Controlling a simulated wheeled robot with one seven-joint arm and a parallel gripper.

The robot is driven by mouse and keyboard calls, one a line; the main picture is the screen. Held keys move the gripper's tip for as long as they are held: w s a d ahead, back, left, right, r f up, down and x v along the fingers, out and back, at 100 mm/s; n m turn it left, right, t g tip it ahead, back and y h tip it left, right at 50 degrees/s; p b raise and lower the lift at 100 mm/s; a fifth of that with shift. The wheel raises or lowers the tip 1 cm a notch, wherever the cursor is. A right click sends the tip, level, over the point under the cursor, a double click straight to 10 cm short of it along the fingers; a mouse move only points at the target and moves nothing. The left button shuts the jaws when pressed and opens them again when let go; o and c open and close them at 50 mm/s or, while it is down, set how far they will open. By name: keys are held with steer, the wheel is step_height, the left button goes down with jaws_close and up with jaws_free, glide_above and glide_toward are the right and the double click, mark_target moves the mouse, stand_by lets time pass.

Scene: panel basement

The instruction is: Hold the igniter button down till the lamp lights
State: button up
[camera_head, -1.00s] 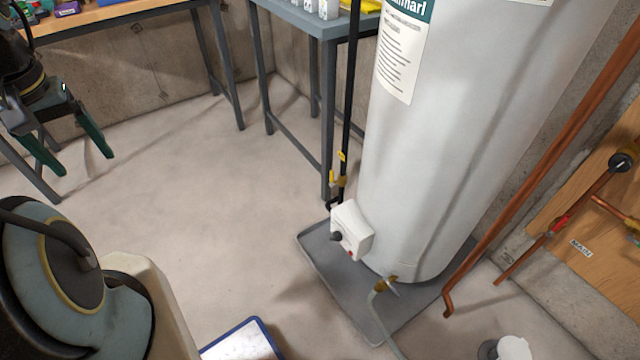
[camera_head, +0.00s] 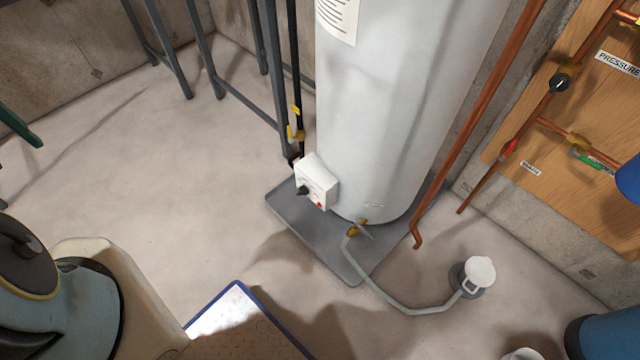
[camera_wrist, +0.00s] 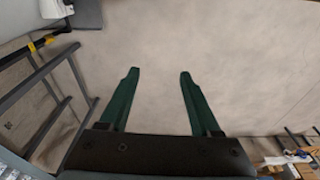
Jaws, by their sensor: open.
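The igniter button (camera_head: 319,205) looks like a small red spot low on the front of the white control box (camera_head: 318,181). A dark knob (camera_head: 302,190) sits beside it. The box is fixed to the lower side of the pale grey water heater (camera_head: 385,120). I cannot make out a lamp. My gripper (camera_wrist: 156,75) shows in the wrist view with two green fingers apart and nothing between them. The box also shows in the wrist view (camera_wrist: 52,9), at the top left.
The heater stands in a grey drain pan (camera_head: 290,212). A gas pipe with yellow fittings (camera_head: 296,125) runs down behind the box. A hose (camera_head: 385,298) crosses to a white-topped drain (camera_head: 479,273). A blue-edged white board (camera_head: 240,320) lies in front. Floor left of the pan is clear.

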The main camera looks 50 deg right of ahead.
jaws_close()
stand_by(1.4)
